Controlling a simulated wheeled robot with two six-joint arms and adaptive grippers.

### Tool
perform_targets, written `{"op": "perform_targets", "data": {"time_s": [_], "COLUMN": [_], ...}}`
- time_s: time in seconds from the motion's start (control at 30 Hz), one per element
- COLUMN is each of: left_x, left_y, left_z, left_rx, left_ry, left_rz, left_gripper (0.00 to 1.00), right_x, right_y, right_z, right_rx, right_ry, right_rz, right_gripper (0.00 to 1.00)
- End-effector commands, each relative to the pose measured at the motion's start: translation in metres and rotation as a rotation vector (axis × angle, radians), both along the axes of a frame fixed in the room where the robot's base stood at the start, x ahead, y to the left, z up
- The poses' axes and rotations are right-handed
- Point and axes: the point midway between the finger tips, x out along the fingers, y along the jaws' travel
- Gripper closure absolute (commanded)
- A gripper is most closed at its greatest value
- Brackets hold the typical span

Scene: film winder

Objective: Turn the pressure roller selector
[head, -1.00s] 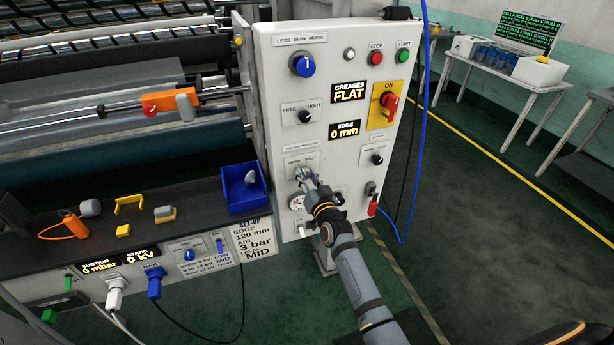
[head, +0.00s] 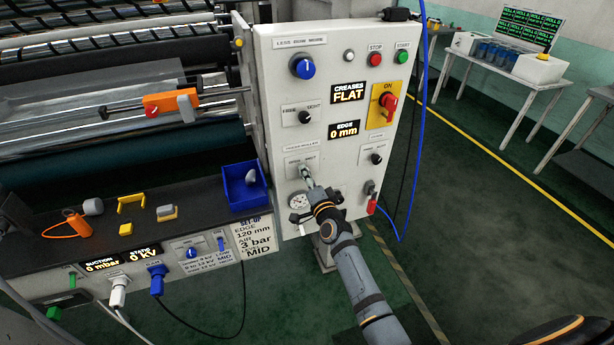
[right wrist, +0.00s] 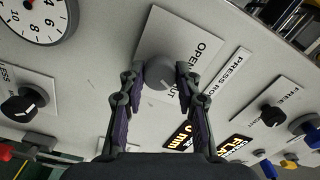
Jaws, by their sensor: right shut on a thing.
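The pressure roller selector is a round grey knob (right wrist: 160,72) on a white plate in the right wrist view. The plate's label reads OPEN, with a second word ending in UT partly covered. My right gripper (right wrist: 160,86) has one finger on each side of the knob and is shut on it. In the head view my right gripper (head: 307,176) reaches the lower left of the white control panel (head: 335,75) and mostly hides the knob. Which way the knob points is hard to tell. My left gripper is not in view.
A round gauge (right wrist: 36,16) sits close to the selector, with a black knob (right wrist: 22,106) further off. The FREE/TIGHT knob (head: 305,117) is above it on the panel. A blue bin (head: 243,185) stands on the ledge to the left. A blue hose hangs at the panel's right.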

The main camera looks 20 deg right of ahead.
Motion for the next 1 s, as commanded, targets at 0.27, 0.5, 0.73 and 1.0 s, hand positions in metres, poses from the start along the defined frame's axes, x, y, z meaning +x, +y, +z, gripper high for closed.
{"op": "perform_targets", "data": {"time_s": [0.27,0.5,0.73,1.0], "left_x": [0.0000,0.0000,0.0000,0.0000], "left_y": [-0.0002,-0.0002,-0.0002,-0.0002], "left_z": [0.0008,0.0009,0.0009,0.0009], "left_rx": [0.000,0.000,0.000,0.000], "left_ry": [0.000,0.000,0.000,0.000], "left_rz": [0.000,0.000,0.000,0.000], "left_gripper": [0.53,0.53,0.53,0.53], "right_x": [0.0000,-0.0001,-0.0001,-0.0001], "right_y": [-0.0002,-0.0001,0.0000,0.0000], "right_z": [-0.0005,-0.0006,-0.0007,-0.0004], "right_rx": [0.070,0.083,0.082,0.081], "right_ry": [0.003,0.004,0.004,0.004], "right_rz": [0.000,0.000,0.001,0.000], "right_gripper": [0.99,0.99,0.99,0.44]}}
